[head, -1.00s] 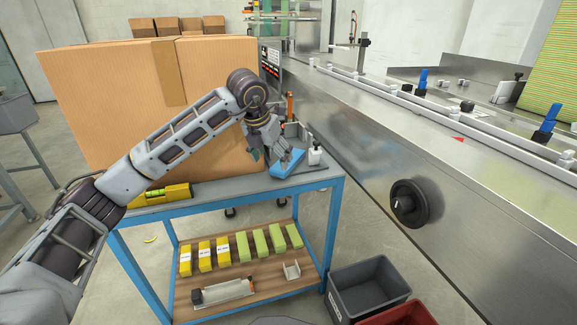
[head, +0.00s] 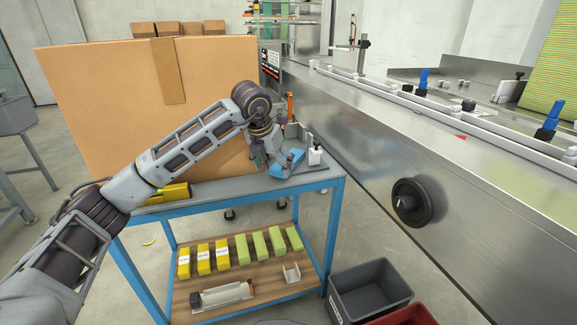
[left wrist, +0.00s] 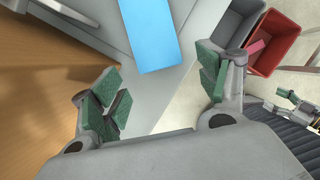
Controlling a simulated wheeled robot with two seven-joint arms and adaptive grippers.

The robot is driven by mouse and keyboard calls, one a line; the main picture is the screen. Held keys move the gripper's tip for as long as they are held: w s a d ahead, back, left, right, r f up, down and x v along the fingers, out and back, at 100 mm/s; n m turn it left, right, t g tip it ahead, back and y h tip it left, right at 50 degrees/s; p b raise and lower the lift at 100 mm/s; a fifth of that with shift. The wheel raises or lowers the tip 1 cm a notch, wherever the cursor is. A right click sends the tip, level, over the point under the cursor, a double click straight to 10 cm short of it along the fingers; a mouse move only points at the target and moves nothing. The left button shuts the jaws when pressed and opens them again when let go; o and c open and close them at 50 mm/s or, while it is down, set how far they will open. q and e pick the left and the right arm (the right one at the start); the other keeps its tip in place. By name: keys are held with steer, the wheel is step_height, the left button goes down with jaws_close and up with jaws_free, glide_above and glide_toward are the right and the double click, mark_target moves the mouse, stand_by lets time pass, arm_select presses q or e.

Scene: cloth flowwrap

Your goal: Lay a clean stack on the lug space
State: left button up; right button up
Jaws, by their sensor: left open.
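A flat blue stack (head: 290,167) lies on the grey top of the blue-framed cart. It also shows as a plain blue rectangle in the left wrist view (left wrist: 150,35), its near end ahead of my fingers. My left gripper (head: 273,158) is beside and partly over the stack in the head view. In the left wrist view its green-padded fingers (left wrist: 160,95) are spread wide with nothing between them. A metal conveyor (head: 455,125) with white rails runs along the right; I cannot make out a particular lug space. A small jointed part at the wrist view's right edge may be my right gripper.
A white bottle (head: 315,155) is right of the stack, and a yellow level (head: 175,192) lies left. Grey (head: 370,290) and red (head: 405,315) bins stand below right.

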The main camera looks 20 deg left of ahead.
mark_target(275, 170)
arm_select(q)
steer(key=shift+b+x, duration=0.45)
steer(key=shift+x, duration=0.9)
steer(key=shift+s, duration=0.1)
steer(key=c, duration=0.9)
steer(key=shift+r, duration=0.25)
